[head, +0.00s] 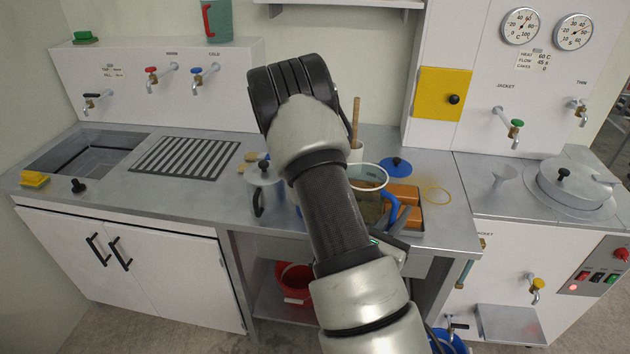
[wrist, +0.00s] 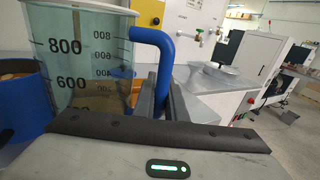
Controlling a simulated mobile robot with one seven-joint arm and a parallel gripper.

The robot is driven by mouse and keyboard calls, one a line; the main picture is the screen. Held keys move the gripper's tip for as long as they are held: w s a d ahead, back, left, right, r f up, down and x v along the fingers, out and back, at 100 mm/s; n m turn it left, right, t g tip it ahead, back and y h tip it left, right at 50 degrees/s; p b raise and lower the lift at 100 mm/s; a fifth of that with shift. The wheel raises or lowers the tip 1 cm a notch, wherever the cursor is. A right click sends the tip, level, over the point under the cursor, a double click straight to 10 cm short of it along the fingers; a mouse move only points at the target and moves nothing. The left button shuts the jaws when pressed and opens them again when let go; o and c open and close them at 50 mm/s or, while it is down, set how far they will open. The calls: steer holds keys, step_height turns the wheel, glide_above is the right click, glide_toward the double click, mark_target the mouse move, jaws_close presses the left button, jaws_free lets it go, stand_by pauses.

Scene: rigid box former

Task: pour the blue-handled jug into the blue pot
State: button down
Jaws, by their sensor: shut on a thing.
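The blue-handled jug (head: 368,178) is clear with black volume marks and brownish liquid low inside. It looks upright, over the counter right of my arm in the head view. It fills the left half of the wrist view (wrist: 85,40). My gripper (wrist: 162,98) is shut on its blue handle (wrist: 148,36); in the head view my gripper (head: 396,222) is partly hidden by my arm. The blue pot (wrist: 22,108) shows at the left edge of the wrist view, beside the jug. Whether the jug touches the counter is unclear.
A blue lid (head: 397,166) lies behind the jug, and orange blocks (head: 403,194) sit in a tray to its right. A lidded metal pot (head: 263,178) stands left of my arm. A sink (head: 90,155) and slatted drainer (head: 185,157) are farther left.

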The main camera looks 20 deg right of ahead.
steer(key=shift+m, duration=0.3)
step_height(320, 180, up, 5)
steer(key=p, duration=0.5)
steer(key=w+a+r+n+t+y+p, duration=0.1)
steer(key=w+a+n+t+y, duration=0.2)
steer(key=a, duration=1.1)
steer(key=w+a+r+n+t+y+p, duration=0.1)
steer(key=w+a+n+t+y+p, duration=0.1)
steer(key=w+a, duration=0.6)
steer(key=a+n+t+y, duration=0.1)
steer(key=a, duration=0.5)
steer(key=shift+w+r+t+y, duration=0.2)
steer(key=shift+w+t+y, duration=0.1)
steer(key=shift+w+t, duration=0.1)
